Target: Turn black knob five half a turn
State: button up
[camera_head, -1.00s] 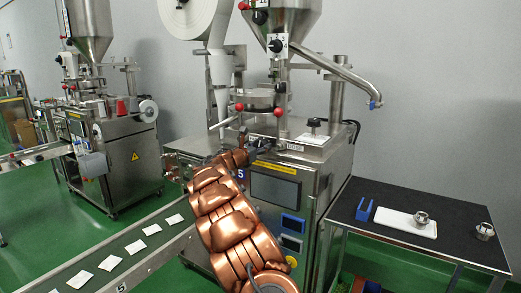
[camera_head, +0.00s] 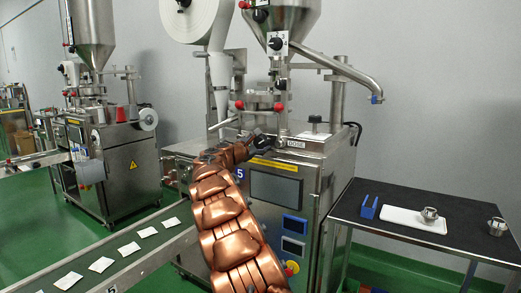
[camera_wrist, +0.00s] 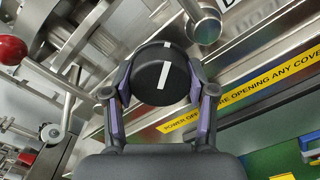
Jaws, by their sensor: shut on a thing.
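A round black knob (camera_wrist: 152,85) with a white line on its face sits between the two fingers of my gripper (camera_wrist: 160,80) in the wrist view. The fingers are shut on its sides. The white line is tilted slightly from upright, and another white mark shows near the knob's far edge. In the head view my gripper (camera_head: 262,141) reaches the machine's top beside the DOSE label (camera_head: 296,144); the knob is mostly hidden there. A blue label with a 5 (camera_head: 240,174) is on the machine's front.
A red ball-ended lever (camera_wrist: 12,48) and a metal post (camera_wrist: 206,25) are close to the gripper. A yellow warning strip (camera_wrist: 240,100) runs along the panel edge. A dark side table (camera_head: 395,250) stands right, and a conveyor with teabags (camera_head: 120,262) runs left.

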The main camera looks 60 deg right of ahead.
jog(key=shift+f, duration=0.2)
dwell(0.4)
jog(key=o, duration=1)
jog(key=shift+w+a, duration=0.1)
jog(key=shift+o, duration=0.8)
jog(key=shift+r, duration=0.15)
jog(key=a, duration=1.2)
jog(key=shift+s, duration=0.4)
